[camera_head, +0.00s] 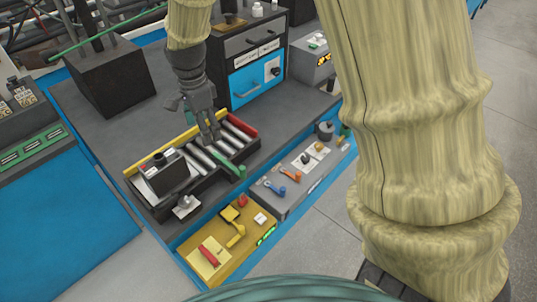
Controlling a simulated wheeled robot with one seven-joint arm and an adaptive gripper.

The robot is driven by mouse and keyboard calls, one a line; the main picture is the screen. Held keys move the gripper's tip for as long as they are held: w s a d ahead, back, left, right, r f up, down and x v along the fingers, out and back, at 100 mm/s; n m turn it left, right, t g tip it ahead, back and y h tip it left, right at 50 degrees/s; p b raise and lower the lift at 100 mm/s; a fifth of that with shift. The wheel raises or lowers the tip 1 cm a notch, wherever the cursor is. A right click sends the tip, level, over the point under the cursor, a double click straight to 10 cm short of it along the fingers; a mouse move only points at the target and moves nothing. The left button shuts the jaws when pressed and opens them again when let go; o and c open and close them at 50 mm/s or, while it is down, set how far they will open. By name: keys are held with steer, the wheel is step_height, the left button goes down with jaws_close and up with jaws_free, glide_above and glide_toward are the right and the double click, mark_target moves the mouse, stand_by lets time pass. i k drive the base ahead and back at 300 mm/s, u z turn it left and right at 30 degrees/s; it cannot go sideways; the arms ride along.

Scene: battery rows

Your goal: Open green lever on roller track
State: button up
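The roller track (249,146) is a dark tray with grey rollers, a yellow back rail and a red end piece on the workbench. The green lever (229,167) lies across the right part of the track, with its rounded end over the front edge. My gripper (210,138) points down over the rollers at the lever's upper-left end. It looks very close to the lever, but I cannot tell whether it touches. The fingers are small and partly overlap here, so their opening is unclear.
A dark battery-like block (166,172) sits on the track's left part. In front are a yellow panel (212,270) and a grey panel (289,205) with small levers. A cabinet with a blue drawer (256,81) stands behind. My cream-sleeved arm fills the right side.

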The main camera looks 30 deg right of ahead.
mark_target(242, 172)
steer(key=z, duration=0.85)
